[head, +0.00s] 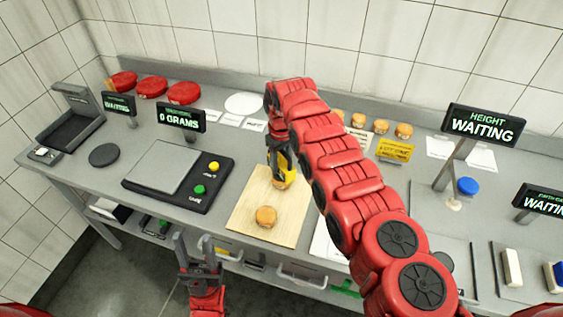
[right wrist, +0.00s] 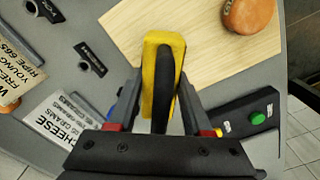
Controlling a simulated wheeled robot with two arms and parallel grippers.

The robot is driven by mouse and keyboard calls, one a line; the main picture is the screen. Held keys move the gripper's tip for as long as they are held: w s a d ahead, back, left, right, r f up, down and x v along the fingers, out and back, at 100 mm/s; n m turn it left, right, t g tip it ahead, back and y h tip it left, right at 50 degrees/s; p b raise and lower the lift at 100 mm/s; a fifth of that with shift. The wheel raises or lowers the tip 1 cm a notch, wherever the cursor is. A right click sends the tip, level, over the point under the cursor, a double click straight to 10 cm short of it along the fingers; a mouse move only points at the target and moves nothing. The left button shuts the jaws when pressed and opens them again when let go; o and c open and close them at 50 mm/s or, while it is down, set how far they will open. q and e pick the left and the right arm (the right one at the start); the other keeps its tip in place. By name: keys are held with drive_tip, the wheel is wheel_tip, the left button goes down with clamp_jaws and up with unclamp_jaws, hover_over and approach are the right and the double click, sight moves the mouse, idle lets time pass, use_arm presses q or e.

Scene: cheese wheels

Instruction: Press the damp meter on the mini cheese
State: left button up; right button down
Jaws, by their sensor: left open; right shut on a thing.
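My right gripper (head: 279,146) is shut on the yellow and black damp meter (right wrist: 163,85), which also shows in the head view (head: 287,163). It holds the meter over the back part of the wooden board (head: 243,228). One round orange mini cheese (head: 266,217) lies on the front of the board, clear of the meter; it also shows in the right wrist view (right wrist: 249,14). Another orange round shape (head: 280,184) shows just below the meter, partly covered; I cannot tell if they touch. My left gripper (head: 199,252) is open and empty in front of the table.
A scale (head: 160,166) with yellow and green buttons stands left of the board, its display (head: 181,118) reading 0 grams. Red cheese wheels (head: 152,87) and several mini cheeses (head: 381,126) sit at the back. A height display (head: 484,124) stands right; my right arm crosses the middle.

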drive_tip(key=shift+s, duration=0.1)
drive_tip(key=shift+r+p, duration=0.25)
drive_tip(key=shift+p, duration=0.05)
wheel_tip(320, 180, up, 6)
drive_tip(key=p, duration=0.3)
drive_tip(key=shift+r, duration=0.7)
drive_tip(key=shift+w+d+r+m+b, duration=0.1)
drive_tip(key=shift+w+d+m+b, duration=0.15)
drive_tip(key=shift+d, duration=0.3)
drive_tip(key=shift+w+d+r+m+b, duration=0.15)
drive_tip(key=shift+w+d+b, duration=0.15)
drive_tip(key=shift+d, duration=0.25)
drive_tip(key=shift+w+d+m, duration=0.2)
drive_tip(key=shift+d+m, duration=0.1)
drive_tip(key=shift+d, duration=0.35)
